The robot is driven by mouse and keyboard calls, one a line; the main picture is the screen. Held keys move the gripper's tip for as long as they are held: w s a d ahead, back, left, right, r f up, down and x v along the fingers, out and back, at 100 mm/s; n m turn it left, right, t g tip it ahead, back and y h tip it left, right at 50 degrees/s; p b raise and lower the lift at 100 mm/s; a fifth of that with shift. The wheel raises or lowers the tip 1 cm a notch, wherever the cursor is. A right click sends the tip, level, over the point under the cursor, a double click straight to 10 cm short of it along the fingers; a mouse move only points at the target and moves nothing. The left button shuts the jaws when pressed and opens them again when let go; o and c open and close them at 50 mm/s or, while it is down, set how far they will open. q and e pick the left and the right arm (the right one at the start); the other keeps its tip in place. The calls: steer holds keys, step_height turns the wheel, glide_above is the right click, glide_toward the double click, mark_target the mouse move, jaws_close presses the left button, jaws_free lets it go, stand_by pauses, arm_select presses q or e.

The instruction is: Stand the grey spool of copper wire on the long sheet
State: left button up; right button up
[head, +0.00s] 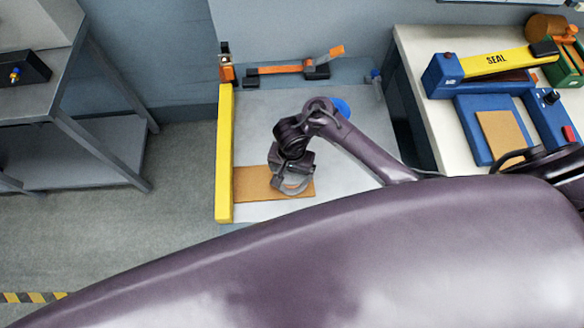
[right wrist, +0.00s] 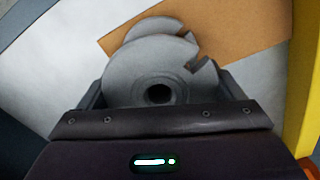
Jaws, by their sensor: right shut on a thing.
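My right gripper (head: 292,178) is shut on the grey spool (head: 293,188) over the right part of a brown sheet (head: 250,183). In the right wrist view the spool (right wrist: 150,72) sits between the fingers, its round grey flange with a dark centre hole and a notch facing the camera. The brown sheet (right wrist: 240,30) lies beyond it. The copper wire is hidden, and I cannot tell whether the spool touches the sheet. My left gripper is not in view.
A yellow rail (head: 225,150) edges the grey table top (head: 265,125) on the left. An orange-handled tool (head: 290,70) lies at the back. A blue disc (head: 341,105) is partly behind my arm. A blue and yellow sealer (head: 490,72) stands on the right bench.

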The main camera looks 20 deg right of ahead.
steer(key=o, duration=1.3)
steer(key=shift+d, duration=0.15)
steer(key=shift+r, duration=0.2)
step_height(320, 180, up, 12)
steer(key=p, duration=1)
steer(key=shift+f, duration=0.1)
